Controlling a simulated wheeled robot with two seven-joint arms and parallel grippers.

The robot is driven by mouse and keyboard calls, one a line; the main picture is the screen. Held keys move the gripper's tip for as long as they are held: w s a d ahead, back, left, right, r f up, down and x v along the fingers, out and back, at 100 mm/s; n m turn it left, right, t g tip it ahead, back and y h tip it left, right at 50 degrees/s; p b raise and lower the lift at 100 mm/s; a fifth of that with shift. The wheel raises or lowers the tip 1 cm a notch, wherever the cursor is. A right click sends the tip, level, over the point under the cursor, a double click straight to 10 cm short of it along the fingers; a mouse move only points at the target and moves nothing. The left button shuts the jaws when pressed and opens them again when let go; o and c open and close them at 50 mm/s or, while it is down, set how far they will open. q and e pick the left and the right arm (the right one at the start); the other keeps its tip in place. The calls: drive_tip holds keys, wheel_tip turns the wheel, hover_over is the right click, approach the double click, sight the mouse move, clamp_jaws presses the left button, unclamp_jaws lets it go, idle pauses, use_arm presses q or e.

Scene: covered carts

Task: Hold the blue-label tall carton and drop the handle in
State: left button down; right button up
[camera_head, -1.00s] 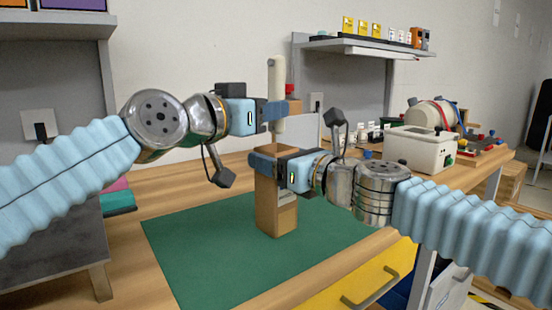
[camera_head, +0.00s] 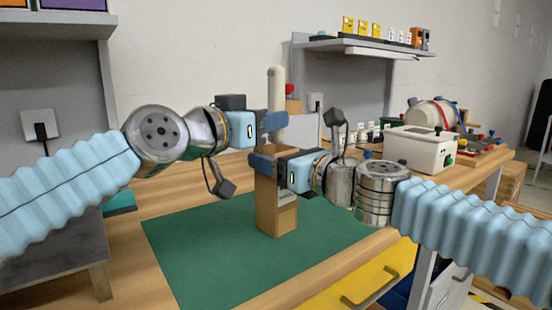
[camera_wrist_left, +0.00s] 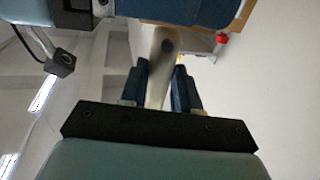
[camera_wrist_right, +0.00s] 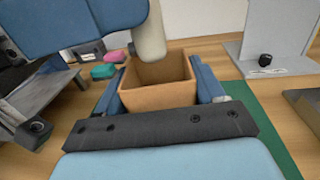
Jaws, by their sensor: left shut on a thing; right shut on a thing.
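The tall brown carton (camera_head: 277,215) stands upright on the green mat (camera_head: 200,250), its open top facing up. A pale label shows on its side; I cannot make out blue on it. My right gripper (camera_head: 268,161) is shut around the carton near its top; the open mouth shows between its fingers in the right wrist view (camera_wrist_right: 160,100). My left gripper (camera_head: 275,121) is shut on the cream, rod-like handle (camera_head: 276,88), held upright over the carton. The handle's lower end (camera_wrist_right: 148,42) is at the carton's mouth; I cannot tell whether it is inside.
A white box (camera_head: 418,148) and small items stand on the wooden bench at the right. A shelf (camera_head: 360,46) with small yellow and white boxes hangs behind. A yellow drawer (camera_head: 350,285) is at the front edge. The mat around the carton is clear.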

use_arm(q)
drive_tip(key=shift+f, duration=1.7)
drive_tip(key=c, duration=0.7)
unclamp_jaws()
drive_tip(key=shift+c, duration=0.2)
approach(272, 138)
drive_tip(key=v, duration=0.3)
drive_tip(key=shift+s+a, duration=0.15)
use_arm(e)
drive_tip(key=o, duration=1.1)
